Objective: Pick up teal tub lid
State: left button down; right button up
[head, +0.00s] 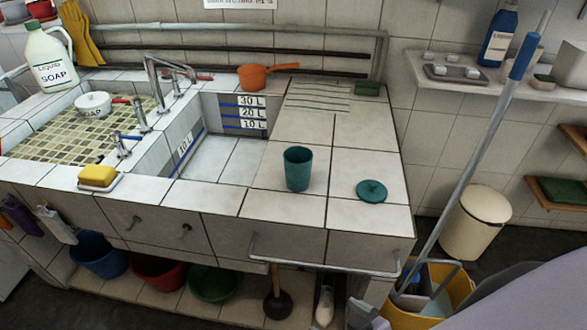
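The teal tub lid (372,190) lies flat on the white tiled counter, knob up, near the front right corner. The teal tub (298,169) stands upright and open to its left, apart from it. Neither gripper can be made out in the head view. A pale grey part of my own body fills the lower right corner.
The sink basin (222,158) is left of the tub. An orange pan (262,76) sits at the back. A metal rail (325,268) runs along the counter front. A blue-topped mop handle (470,150) leans from a yellow bucket (440,300) at right. Tiles around the lid are clear.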

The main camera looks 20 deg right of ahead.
aim_at(369, 192)
jog(key=z, duration=1.25)
